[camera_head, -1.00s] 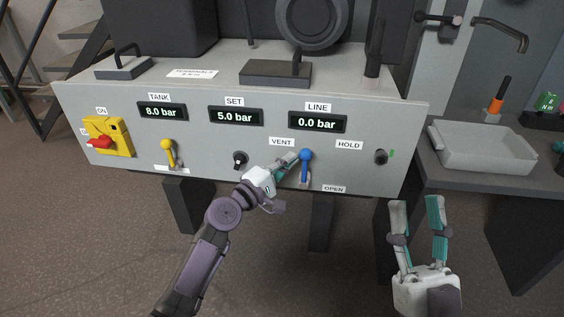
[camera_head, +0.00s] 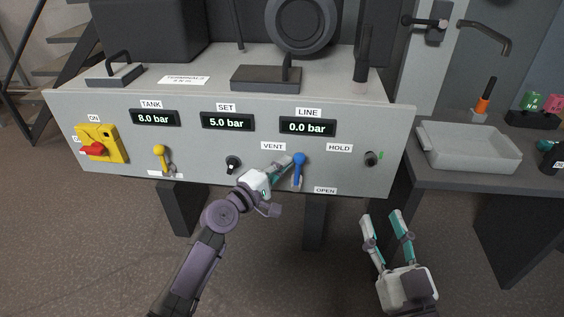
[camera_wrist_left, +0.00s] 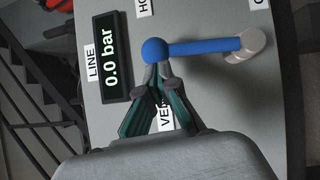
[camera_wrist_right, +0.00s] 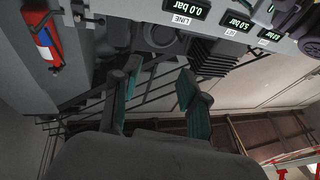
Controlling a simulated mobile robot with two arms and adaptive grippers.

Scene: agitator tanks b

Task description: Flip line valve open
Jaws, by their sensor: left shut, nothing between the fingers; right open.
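The line valve is a blue lever (camera_head: 298,171) under the LINE display (camera_head: 308,126) on the grey panel. Its ball end is up and its pivot down, with VENT to its left, HOLD to its right and OPEN below right. My left gripper (camera_head: 288,160) is shut and empty, its tips at the left side of the ball. In the left wrist view the closed fingertips (camera_wrist_left: 157,72) are right against or just beside the ball of the lever (camera_wrist_left: 200,47); contact is unclear. My right gripper (camera_head: 382,214) is open and empty, below and right of the panel.
A yellow lever (camera_head: 160,156), a black knob (camera_head: 233,164) and a yellow-red switch (camera_head: 99,144) are on the panel's left part. Another knob (camera_head: 371,158) is near HOLD. A grey tray (camera_head: 469,146) stands on the right bench. LINE reads 0.0 bar.

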